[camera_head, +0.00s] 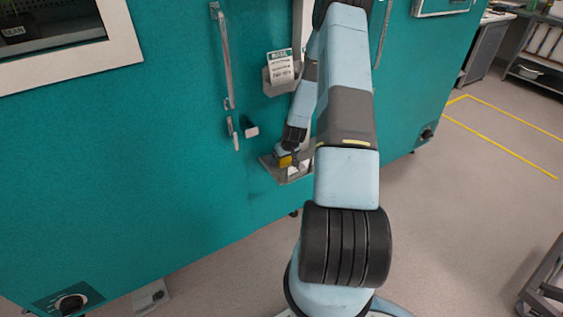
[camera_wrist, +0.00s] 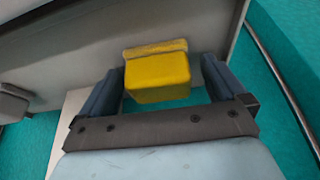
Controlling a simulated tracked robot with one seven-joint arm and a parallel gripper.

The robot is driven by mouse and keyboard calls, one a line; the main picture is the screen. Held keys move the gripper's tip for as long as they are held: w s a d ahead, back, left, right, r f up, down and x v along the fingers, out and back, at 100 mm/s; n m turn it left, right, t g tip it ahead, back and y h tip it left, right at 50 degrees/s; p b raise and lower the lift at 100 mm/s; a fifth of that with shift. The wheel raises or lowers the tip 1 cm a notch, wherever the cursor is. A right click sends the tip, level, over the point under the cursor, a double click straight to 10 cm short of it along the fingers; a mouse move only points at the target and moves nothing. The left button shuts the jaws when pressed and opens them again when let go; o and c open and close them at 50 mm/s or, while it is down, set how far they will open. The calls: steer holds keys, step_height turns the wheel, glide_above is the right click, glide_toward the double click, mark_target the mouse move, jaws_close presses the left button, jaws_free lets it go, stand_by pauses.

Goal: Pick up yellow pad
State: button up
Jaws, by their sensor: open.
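The yellow pad (camera_wrist: 158,76) is a small block with a wider lip along its far edge. It sits against a pale grey surface between the two fingers of my gripper (camera_wrist: 160,80). The fingers are open, with a gap on each side of the pad. In the head view the pad (camera_head: 285,161) shows as a small yellow patch at a small grey shelf (camera_head: 291,178) on the teal chamber wall.
The teal chamber wall (camera_head: 170,140) carries a long vertical handle (camera_head: 225,60) and a holder with a printed card (camera_head: 281,68) above the shelf. A dark knob (camera_head: 70,302) is low at the left. Open floor (camera_head: 470,190) lies to the right.

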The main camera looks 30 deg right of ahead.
steer(key=shift+c, duration=0.4)
steer(key=c, duration=1)
steer(key=shift+c, duration=0.2)
steer(key=shift+r, duration=0.45)
step_height(320, 180, up, 2)
steer(key=shift+r, duration=0.2)
steer(key=s+a+r, duration=0.7)
steer(key=a+r, duration=0.2)
steer(key=a, duration=0.3)
steer(key=shift+s+r, duration=0.2)
steer(key=shift+r, duration=0.1)
